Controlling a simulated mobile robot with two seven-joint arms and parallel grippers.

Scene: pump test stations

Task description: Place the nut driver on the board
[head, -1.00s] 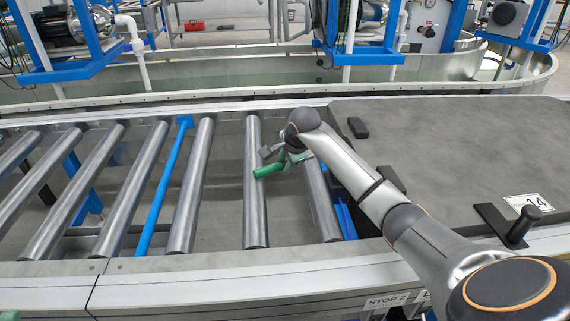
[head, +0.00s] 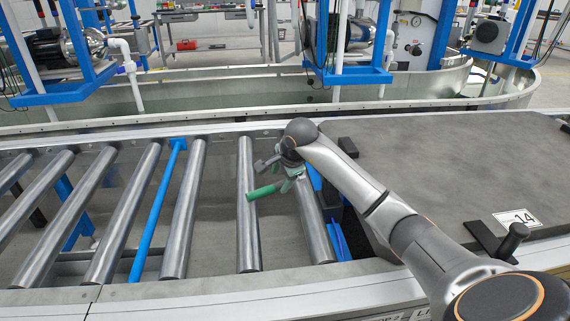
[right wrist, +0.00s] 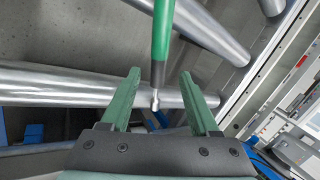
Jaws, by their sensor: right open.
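The nut driver has a green handle (head: 262,193) that lies over a roller left of my right gripper. In the right wrist view its green handle (right wrist: 162,35) comes in from the top, with a dark collar and a silver tip (right wrist: 155,101) between the fingers. My right gripper (right wrist: 160,78) is open, with a gap on both sides of the tool. In the head view the right gripper (head: 287,180) is small and partly hidden by its own wrist. The board (head: 440,165) is a broad grey plate to the right, behind my right arm. My left gripper is out of view.
Metal rollers (head: 182,220) with open gaps between them fill the left. A blue bar (head: 155,215) runs among them. On the board are a black block (head: 348,147), a label reading 14 (head: 517,218) and a black knobbed bracket (head: 512,240). A trough and pumps stand behind.

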